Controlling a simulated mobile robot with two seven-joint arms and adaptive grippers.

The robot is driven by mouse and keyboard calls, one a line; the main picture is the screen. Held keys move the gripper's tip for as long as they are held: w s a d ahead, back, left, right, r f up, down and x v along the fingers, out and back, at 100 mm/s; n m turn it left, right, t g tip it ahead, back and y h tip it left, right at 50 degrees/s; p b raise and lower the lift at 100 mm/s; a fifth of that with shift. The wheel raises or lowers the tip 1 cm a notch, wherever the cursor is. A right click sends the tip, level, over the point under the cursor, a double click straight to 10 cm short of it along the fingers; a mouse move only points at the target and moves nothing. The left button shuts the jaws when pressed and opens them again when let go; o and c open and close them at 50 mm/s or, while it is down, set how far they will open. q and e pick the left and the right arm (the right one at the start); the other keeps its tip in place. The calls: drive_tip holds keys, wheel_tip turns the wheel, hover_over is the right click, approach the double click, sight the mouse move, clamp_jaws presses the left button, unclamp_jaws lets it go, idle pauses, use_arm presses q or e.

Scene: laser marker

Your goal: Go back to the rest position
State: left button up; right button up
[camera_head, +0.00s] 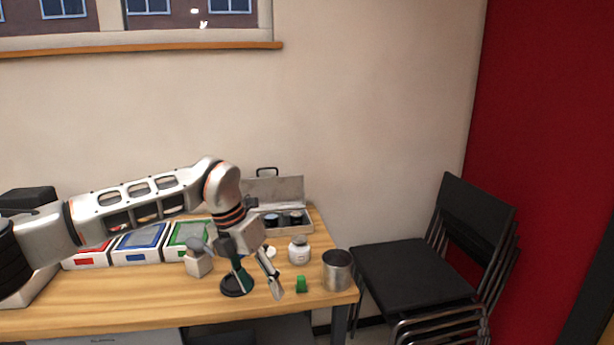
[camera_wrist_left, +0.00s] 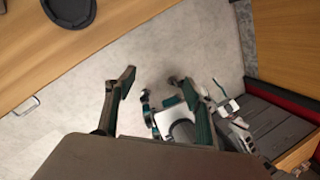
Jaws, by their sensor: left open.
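My left arm comes in from the left in the head view and reaches over the wooden table (camera_head: 130,314). My left gripper (camera_head: 260,285) points down near the table's front, its fingers apart with nothing between them. In the left wrist view the two fingers (camera_wrist_left: 165,90) are spread, with floor and parts of my own body behind them. A black round base (camera_head: 234,286) stands on the table behind or beside the gripper; the exact gap cannot be told. My right gripper does not show clearly in the head view.
Bins with red, blue and green fronts (camera_head: 140,243) and an open metal case (camera_head: 280,192) stand at the back. Stacked black chairs (camera_head: 415,272) stand at right.

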use_arm(q)
drive_tip(key=s+d+f+g+h, duration=0.2)
drive_tip(key=s+d+f+h, duration=0.15)
drive_tip(key=s+d, duration=0.35)
drive_tip(key=s+d+f+g+h, duration=0.2)
drive_tip(key=s+d+h, duration=0.2)
drive_tip(key=d, duration=0.6)
drive_tip(key=s+d+r+n+t+h, duration=0.35)
drive_tip(key=d+r+n+h, duration=0.25)
drive_tip(key=h, duration=0.3)
drive_tip(key=w+a+f+n+t+y, duration=0.2)
drive_tip(key=a+f+n+t+y, duration=0.2)
drive_tip(key=a+f+n+t, duration=0.6)
drive_tip(key=w+a+f+n+t+y, duration=0.2)
drive_tip(key=a+f+n+t+y, duration=0.35)
drive_tip(key=n, duration=0.75)
drive_tip(key=s+a+f+n+g+y, duration=0.4)
drive_tip(key=s+a+f+n+y, duration=0.3)
drive_tip(key=s+a+f, duration=0.9)
wheel_tip(320, 180, down, 4)
drive_tip(key=shift+a+r+n+g, duration=0.2)
drive_tip(key=shift+a+n+g, duration=0.1)
drive_tip(key=shift+a+n, duration=0.4)
